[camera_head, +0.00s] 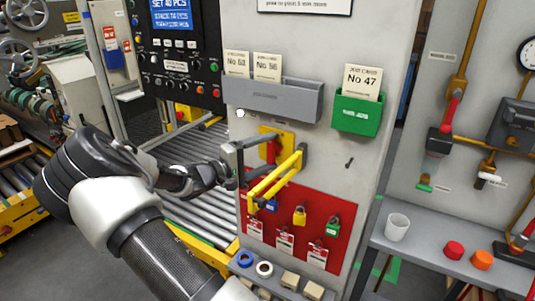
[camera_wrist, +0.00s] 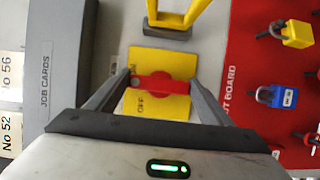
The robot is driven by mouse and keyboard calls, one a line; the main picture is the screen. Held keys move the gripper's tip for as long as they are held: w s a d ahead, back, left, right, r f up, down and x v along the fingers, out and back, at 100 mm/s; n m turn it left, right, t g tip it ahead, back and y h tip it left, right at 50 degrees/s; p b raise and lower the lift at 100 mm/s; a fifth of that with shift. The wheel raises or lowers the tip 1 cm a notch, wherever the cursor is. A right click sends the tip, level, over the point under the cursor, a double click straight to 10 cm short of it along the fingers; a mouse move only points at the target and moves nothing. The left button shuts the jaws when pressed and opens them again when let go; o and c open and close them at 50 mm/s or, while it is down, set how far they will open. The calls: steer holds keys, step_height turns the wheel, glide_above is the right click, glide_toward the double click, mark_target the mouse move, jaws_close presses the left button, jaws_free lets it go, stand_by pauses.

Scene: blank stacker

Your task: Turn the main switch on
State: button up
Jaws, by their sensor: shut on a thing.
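The main switch is a yellow plate (camera_head: 285,132) on the grey panel with a red rotary handle (camera_head: 271,152). In the wrist view, the red handle (camera_wrist: 165,85) lies across the picture in front of the yellow plate (camera_wrist: 170,60), where the word OFF shows. My gripper (camera_head: 259,156) reaches it from the left. In the wrist view my gripper (camera_wrist: 161,80) has one finger at each end of the handle and is shut on it. The fingertips partly hide the handle's ends. In the head view the handle stands roughly upright.
A yellow bar (camera_head: 277,179) juts out just right of the switch. A red lockout board (camera_head: 278,240) with padlocks sits below. A grey job-card holder (camera_head: 275,100) is above, a green one (camera_head: 357,116) to the right. A ledge with rings and blocks (camera_head: 313,290) runs underneath.

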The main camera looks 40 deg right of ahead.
steer(key=shift+a+f, duration=0.1)
steer(key=o, duration=1)
steer(key=shift+o, duration=0.2)
steer(key=a, duration=1.7)
steer(key=shift+a, duration=0.2)
